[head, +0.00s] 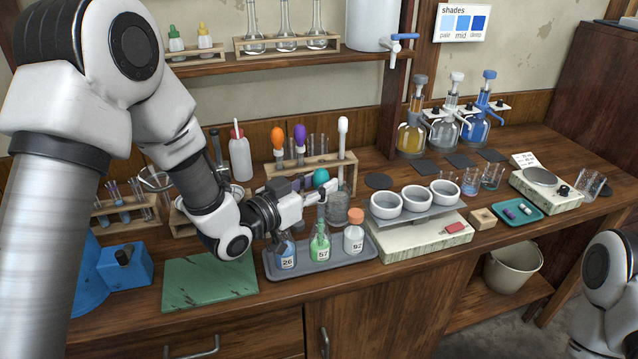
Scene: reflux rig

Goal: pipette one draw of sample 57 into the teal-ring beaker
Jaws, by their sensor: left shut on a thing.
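The sample 57 bottle (319,247) holds green liquid and stands in the grey tray (365,262), between bottle 26 (286,253) and orange-capped bottle 92 (353,240). My left gripper (322,195) is shut on a pipette with a teal bulb (321,177), above bottle 57. The pipette is upright and its lower part lines up with the bottle's neck; how deep its tip sits I cannot tell. Small beakers (470,182) stand right of the white cups; I cannot make out which has a teal ring. My right gripper is out of view; part of that arm shows at lower right.
A rack (340,161) with orange-, purple- and white-topped droppers stands behind my left gripper. White cups (415,200) stand on a raised shelf to the right. A teal tray (517,212) and a balance (545,185) lie farther right. A green mat (210,278) is bare.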

